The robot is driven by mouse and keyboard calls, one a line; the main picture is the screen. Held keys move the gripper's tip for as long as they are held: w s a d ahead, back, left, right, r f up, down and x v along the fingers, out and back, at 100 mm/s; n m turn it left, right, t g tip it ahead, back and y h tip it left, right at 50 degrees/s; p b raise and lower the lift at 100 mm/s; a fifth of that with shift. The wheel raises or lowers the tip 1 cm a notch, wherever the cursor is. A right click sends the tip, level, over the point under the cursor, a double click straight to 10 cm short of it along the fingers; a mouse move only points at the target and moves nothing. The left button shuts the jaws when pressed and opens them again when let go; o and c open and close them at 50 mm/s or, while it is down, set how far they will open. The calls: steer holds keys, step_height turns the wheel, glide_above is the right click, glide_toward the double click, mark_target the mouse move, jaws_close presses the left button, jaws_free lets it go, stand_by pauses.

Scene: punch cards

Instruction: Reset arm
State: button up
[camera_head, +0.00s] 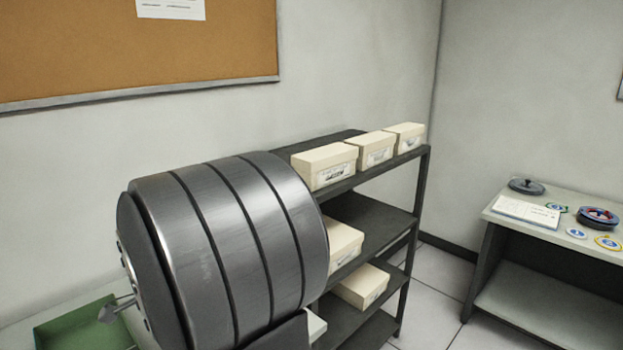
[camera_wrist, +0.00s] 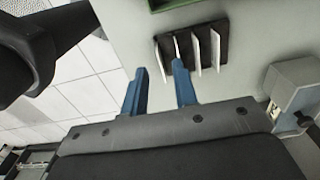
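My gripper (camera_wrist: 159,70) shows in the wrist view with its two blue fingers apart and nothing between them. Its right fingertip overlaps the lower edge of a dark card rack (camera_wrist: 222,42) in the picture; I cannot tell whether they touch. Several white cards (camera_wrist: 215,50) stand in the rack on a pale grey surface (camera_wrist: 245,75). My gripper is not visible in the head view.
A grey box-like device (camera_wrist: 298,88) stands right of the rack. A dark shelf (camera_head: 375,213) holds several cream boxes (camera_head: 325,166). A side table (camera_head: 490,222) stands at right. A green surface (camera_head: 75,325) shows at lower left. A large dark cylinder hides part of the shelf.

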steer(key=s+a+r, duration=0.2)
steer(key=s+a, duration=0.2)
steer(key=shift+a, duration=0.4)
steer(key=w+d+f, duration=0.1)
steer(key=w+d, duration=0.1)
steer(key=w+d+f, duration=0.1)
steer(key=d, duration=0.2)
steer(key=w+d+f, duration=0.1)
steer(key=w+d, duration=0.1)
steer(key=shift+w+d+f, duration=0.1)
steer(key=shift+w+d, duration=0.15)
steer(key=shift+w, duration=0.05)
step_height(320, 180, down, 5)
steer(key=shift+r, duration=0.1)
steer(key=shift+w+f, duration=0.1)
steer(key=shift+f, duration=0.1)
steer(key=shift+r, duration=1.85)
